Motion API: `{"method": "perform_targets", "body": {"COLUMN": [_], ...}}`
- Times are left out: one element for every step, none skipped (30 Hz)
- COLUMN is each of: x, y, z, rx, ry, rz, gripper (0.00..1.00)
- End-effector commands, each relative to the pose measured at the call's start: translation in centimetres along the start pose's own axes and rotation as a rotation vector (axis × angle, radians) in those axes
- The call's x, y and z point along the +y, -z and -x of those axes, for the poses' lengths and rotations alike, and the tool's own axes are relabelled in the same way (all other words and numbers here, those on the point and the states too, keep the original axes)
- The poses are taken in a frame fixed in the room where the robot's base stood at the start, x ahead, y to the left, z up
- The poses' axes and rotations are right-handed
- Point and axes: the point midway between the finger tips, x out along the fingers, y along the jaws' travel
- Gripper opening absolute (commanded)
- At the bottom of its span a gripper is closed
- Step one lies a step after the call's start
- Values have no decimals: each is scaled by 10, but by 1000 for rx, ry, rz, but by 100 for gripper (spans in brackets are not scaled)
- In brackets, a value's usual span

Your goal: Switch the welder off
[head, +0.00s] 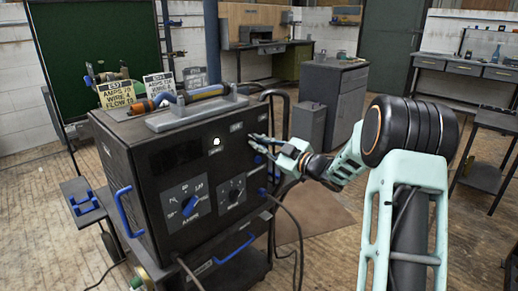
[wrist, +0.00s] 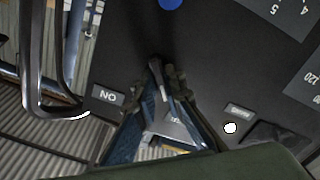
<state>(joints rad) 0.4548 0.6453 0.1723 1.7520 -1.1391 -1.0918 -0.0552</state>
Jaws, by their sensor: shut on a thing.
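The welder (head: 150,160) is a large dark box with a front panel, dials and a lit white lamp (head: 217,141), which also shows in the wrist view (wrist: 230,127). My gripper (head: 256,140) is at the panel's upper right. In the wrist view my gripper (wrist: 165,88) is closed around a slim dark switch lever (wrist: 156,72) at the panel. The lever's base is partly hidden by the fingers. An ON label (wrist: 108,97) appears upside down beside it. I cannot tell from these frames which way the lever is set.
A dark bent handle (wrist: 45,60) stands beside the panel. Cables hang at the welder's right. A grey cabinet (head: 335,95) stands behind; floor at right is partly open.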

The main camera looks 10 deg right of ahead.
Motion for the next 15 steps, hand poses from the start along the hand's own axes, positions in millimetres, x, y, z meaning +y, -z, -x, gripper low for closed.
{"method": "perform_targets", "body": {"x": [-1,-1,0,0,0,0,0,0,0,0,0,0,0,0,0], "y": [-1,-1,-1,-1,-1,0,0,0,0,0,0,0,0,0,0], "z": [0,0,0,0,0,0,0,0,0,0,0,0,0,0,0], "rx": [0,0,0,0,0,0,0,0,0,0,0,0,0,0,0], "ry": [0,0,0,0,0,0,0,0,0,0,0,1,1,1,1], "rz": [14,21,30,34,38,42,44,46,48,49,49,50,50,50,50], "gripper": [0,0,0,0,0,0,0,0,0,0,0,0,0,0,0]}}
